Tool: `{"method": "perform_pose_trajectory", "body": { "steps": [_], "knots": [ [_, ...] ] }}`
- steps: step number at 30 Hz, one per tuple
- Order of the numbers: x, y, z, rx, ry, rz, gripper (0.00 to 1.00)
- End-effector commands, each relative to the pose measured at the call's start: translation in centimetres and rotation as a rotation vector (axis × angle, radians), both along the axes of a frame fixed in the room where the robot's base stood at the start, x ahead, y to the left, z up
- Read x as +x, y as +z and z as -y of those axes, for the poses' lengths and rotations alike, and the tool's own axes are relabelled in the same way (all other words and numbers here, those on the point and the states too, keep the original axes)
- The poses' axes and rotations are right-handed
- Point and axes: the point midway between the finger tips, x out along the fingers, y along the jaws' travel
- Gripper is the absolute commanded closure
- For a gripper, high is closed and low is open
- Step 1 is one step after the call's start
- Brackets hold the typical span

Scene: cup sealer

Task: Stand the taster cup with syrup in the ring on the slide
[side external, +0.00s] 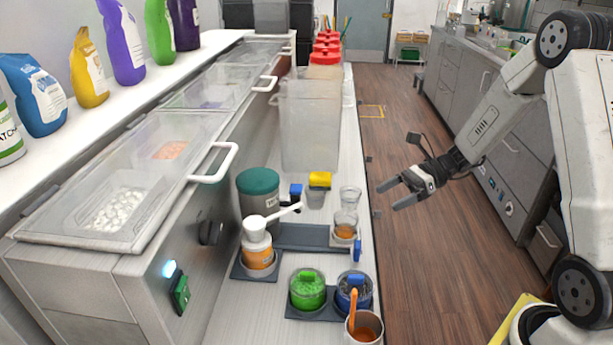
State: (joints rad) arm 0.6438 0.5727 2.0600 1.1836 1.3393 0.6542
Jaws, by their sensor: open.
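A small clear cup with amber syrup (344,231) stands at the right end of a dark grey flat slide (300,237) on the white counter. A pale rim shows around its lower part, but I cannot tell whether this is the ring or part of the cup. Another clear cup (350,195) stands just behind it and looks empty. My gripper (389,197) is open and empty, to the right of the cups and apart from them, out over the floor side of the counter edge. Its two dark fingers point left.
A dark green-lidded tub (259,192) is behind. In front are a green jar (307,291), a blue jar (354,292) and a cup with an orange spoon (363,330). Large clear bins (310,125) stand farther back.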

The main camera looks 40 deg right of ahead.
Motion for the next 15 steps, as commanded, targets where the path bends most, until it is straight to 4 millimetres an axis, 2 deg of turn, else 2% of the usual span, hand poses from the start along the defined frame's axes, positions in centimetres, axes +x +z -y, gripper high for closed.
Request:
{"method": "perform_pose_trajectory", "body": {
  "steps": [15],
  "knots": [
    [-0.2,0.22,0.46,0.0,0.0,0.0,0.0]
  ]
}}
